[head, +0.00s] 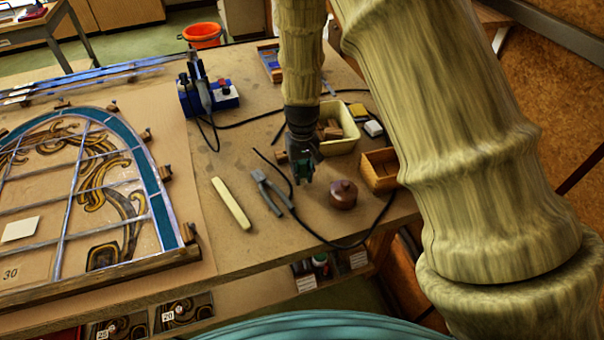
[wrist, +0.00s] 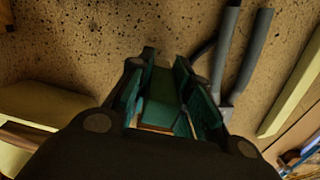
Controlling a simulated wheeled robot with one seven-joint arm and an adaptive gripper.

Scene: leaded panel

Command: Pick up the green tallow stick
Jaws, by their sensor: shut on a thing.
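A cream tray (head: 347,142) of wooden pieces stands behind my gripper, with an open wooden box (head: 381,170) to the right. A soldering iron stand (head: 224,97) and black cables lie behind. The leaded panel (head: 62,215) fills the left. Bare bench surrounds the cream stick.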

